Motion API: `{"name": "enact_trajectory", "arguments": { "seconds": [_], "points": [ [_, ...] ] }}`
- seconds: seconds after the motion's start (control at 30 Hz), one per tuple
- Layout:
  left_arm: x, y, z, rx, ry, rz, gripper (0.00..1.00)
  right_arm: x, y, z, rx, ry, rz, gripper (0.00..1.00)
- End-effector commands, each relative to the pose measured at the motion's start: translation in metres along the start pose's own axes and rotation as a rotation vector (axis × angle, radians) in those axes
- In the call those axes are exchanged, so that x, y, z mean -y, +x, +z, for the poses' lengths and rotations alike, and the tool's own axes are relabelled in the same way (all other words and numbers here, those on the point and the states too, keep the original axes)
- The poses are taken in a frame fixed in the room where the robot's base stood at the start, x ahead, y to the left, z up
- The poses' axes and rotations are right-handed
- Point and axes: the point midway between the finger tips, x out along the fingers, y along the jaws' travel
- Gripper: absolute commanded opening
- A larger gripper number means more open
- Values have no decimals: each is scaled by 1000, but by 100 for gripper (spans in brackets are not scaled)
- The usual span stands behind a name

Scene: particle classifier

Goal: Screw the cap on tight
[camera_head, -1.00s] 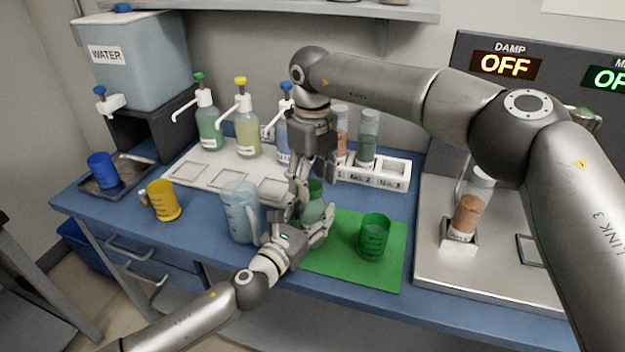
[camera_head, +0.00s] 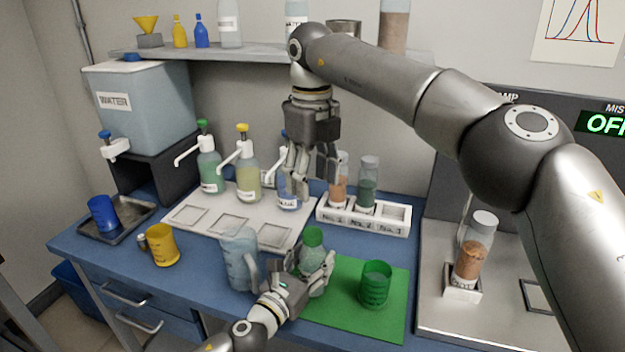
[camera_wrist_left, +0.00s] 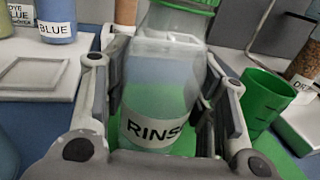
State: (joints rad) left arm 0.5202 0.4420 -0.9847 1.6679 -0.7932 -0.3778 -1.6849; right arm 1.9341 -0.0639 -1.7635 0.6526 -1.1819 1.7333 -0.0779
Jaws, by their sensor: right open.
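A clear bottle labelled "RINS…" (camera_head: 312,280) stands near the green mat's left edge, with pale green contents. Its green cap (camera_head: 313,236) sits on its neck; I cannot tell how tight it is. In the left wrist view, the bottle (camera_wrist_left: 160,95) is between the fingers and the cap (camera_wrist_left: 185,4) is cut off by the top edge. My left gripper (camera_head: 312,272) is shut around the bottle's body. My right gripper (camera_head: 314,180) is open and empty above the cap, apart from it, fingers pointing down.
A clear jug (camera_head: 239,258) stands close left of the bottle. A green beaker (camera_head: 375,286) is on the mat (camera_head: 345,322) to the right. Behind are a white rack (camera_head: 365,222) with vials and several pump dispensers. A yellow cup (camera_head: 162,246) stands farther left.

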Motion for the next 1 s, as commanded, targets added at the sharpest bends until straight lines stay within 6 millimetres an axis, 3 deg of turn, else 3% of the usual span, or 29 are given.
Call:
{"name": "enact_trajectory", "arguments": {
  "seconds": [0.03,0.2,0.57,0.77,1.0],
  "points": [
    [0,0,0,0,-1,0,58,0,0,0,0,0,0,58],
    [0,0,0,0,0,0,77,0,0,0,0,0,0,58],
    [0,-3,0,-1,0,0,77,0,0,0,0,0,0,58],
    [0,-29,-1,-2,0,-1,77,0,0,0,0,0,0,58],
    [0,-82,-2,-4,-1,-1,77,0,0,0,0,0,0,58]
  ]
}}
